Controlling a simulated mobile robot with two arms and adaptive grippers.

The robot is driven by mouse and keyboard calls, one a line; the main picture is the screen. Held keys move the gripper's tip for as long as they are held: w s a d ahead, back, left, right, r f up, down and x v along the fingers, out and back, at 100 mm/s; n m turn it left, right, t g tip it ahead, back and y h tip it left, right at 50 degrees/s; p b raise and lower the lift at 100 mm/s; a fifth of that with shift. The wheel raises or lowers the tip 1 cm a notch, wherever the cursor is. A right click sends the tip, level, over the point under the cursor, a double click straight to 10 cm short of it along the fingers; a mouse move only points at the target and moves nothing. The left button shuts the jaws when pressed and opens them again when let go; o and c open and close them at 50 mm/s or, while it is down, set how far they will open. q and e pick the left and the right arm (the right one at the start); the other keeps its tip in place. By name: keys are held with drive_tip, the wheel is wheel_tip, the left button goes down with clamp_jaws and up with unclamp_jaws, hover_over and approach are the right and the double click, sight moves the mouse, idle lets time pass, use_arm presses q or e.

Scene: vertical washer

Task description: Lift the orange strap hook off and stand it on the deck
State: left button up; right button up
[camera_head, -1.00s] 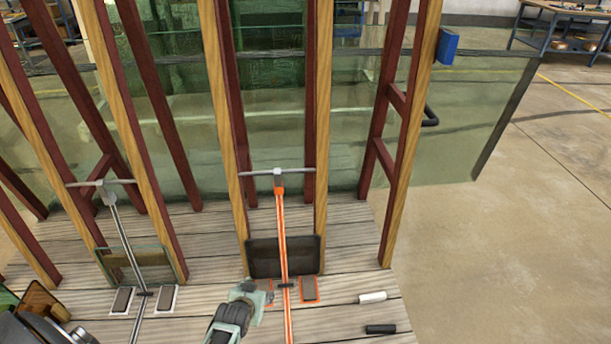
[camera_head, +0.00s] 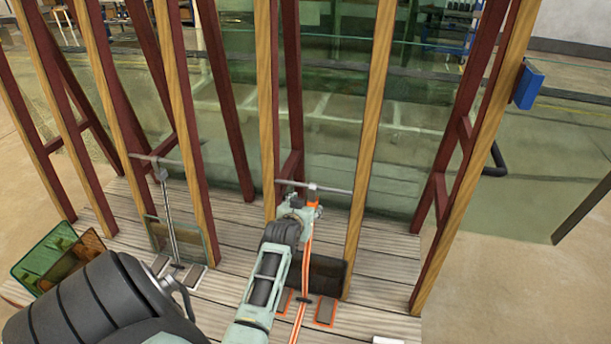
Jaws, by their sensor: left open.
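The orange strap (camera_head: 303,318) runs up from the deck (camera_head: 390,290) between two wooden uprights. The hook (camera_head: 313,199) at its upper end is at a grey crossbar (camera_head: 335,190) and has an orange part just below the bar. My left gripper (camera_head: 309,212) is at the hook, just below the bar and mostly left of the strap. It is open. The fingers are small and overlap the hook in view, so I cannot tell whether they touch it. My right gripper is not in view.
A grey strap (camera_head: 170,215) hangs from another crossbar to the left. Dark pads with orange edges (camera_head: 326,311) lie beside the orange strap's foot. Wooden uprights (camera_head: 370,150) and a dark panel (camera_head: 326,272) stand close to my arm. Bare deck lies to the right.

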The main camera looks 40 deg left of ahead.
sight(312, 202)
use_arm(q)
drive_tip(key=b+x, duration=0.4)
drive_tip(key=x, duration=0.1)
drive_tip(key=shift+d+f, duration=0.1)
drive_tip(key=b+x, duration=0.3)
drive_tip(key=shift+w+f, duration=0.2)
drive_tip(key=shift+w, duration=0.1)
drive_tip(key=shift+w+a+f+b, duration=0.2)
drive_tip(key=shift+w+a+b, duration=0.1)
drive_tip(key=shift+w+b, duration=0.1)
drive_tip(key=shift+w+a, duration=0.1)
drive_tip(key=shift+w, duration=0.05)
drive_tip(key=shift+c, duration=1)
clamp_jaws()
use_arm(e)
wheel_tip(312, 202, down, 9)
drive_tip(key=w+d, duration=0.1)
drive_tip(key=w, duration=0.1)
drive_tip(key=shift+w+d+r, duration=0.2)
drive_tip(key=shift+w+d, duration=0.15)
use_arm(q)
drive_tip(key=shift+r, duration=0.1)
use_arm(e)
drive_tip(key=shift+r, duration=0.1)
